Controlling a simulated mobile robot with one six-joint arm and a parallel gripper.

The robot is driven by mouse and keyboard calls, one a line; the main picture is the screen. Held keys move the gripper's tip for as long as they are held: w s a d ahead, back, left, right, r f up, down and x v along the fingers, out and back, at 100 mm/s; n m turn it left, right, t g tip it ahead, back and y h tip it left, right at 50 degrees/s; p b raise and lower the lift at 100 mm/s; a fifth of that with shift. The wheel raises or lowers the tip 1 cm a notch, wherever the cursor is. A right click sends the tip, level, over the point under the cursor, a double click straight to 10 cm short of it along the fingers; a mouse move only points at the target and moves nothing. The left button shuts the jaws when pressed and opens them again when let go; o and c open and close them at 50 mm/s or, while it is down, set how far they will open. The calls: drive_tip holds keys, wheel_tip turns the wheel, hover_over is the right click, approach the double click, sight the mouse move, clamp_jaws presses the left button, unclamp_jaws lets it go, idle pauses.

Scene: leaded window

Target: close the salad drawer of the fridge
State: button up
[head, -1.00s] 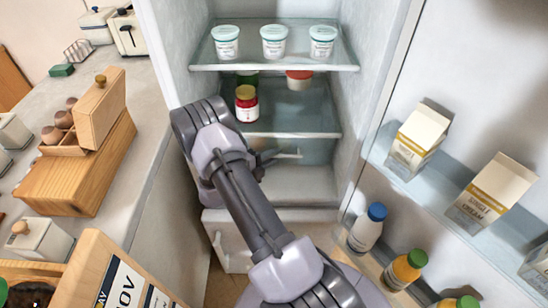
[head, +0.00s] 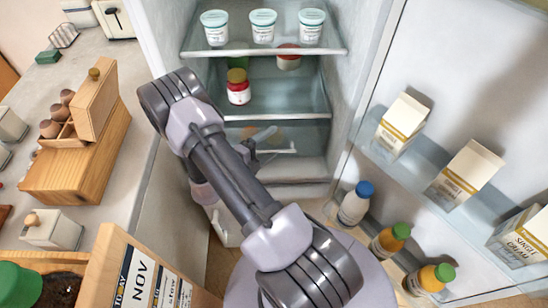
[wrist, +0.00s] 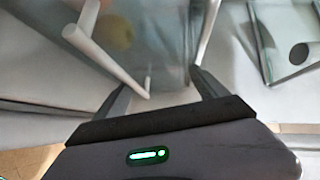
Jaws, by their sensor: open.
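The salad drawer (head: 306,137) is a see-through bin low in the fridge, under the lowest glass shelf. A white bar handle (head: 283,151) runs along its front. How far it stands out is hard to tell. In the wrist view its clear front (wrist: 160,35) fills the upper middle, with the white handle (wrist: 104,55) slanting at upper left and a blurred yellow-green item (wrist: 116,32) behind. My gripper (head: 262,146) is close in front of the drawer, at the handle's left part. In the wrist view my gripper (wrist: 163,82) has its fingers spread, with nothing visibly held.
Glass shelves above hold white tubs (head: 263,25) and a red jar (head: 238,88). The open fridge door at right carries cartons (head: 402,122) and bottles (head: 355,203). A cluttered counter (head: 112,68) stands left.

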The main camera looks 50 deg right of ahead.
drive_tip(key=shift+o, duration=1.1)
drive_tip(key=s+a+r+p, duration=0.1)
drive_tip(key=s+a, duration=0.4)
drive_tip(key=s, duration=0.1)
drive_tip(key=shift+s+a+p, duration=0.15)
drive_tip(key=shift+s+p, duration=0.2)
drive_tip(key=shift+o, duration=0.4)
drive_tip(key=shift+w+a+r, duration=0.1)
drive_tip(key=shift+a+r, duration=0.1)
drive_tip(key=shift+a, duration=0.6)
drive_tip(key=a, duration=0.3)
drive_tip(key=shift+w+a+r, duration=0.2)
drive_tip(key=shift+a+r, duration=0.05)
drive_tip(key=shift+a, duration=0.1)
drive_tip(key=c, duration=0.7)
drive_tip(key=a, duration=0.3)
drive_tip(key=shift+w+a+r+p, duration=0.1)
drive_tip(key=shift+a+r+p, duration=0.05)
drive_tip(key=shift+p, duration=0.25)
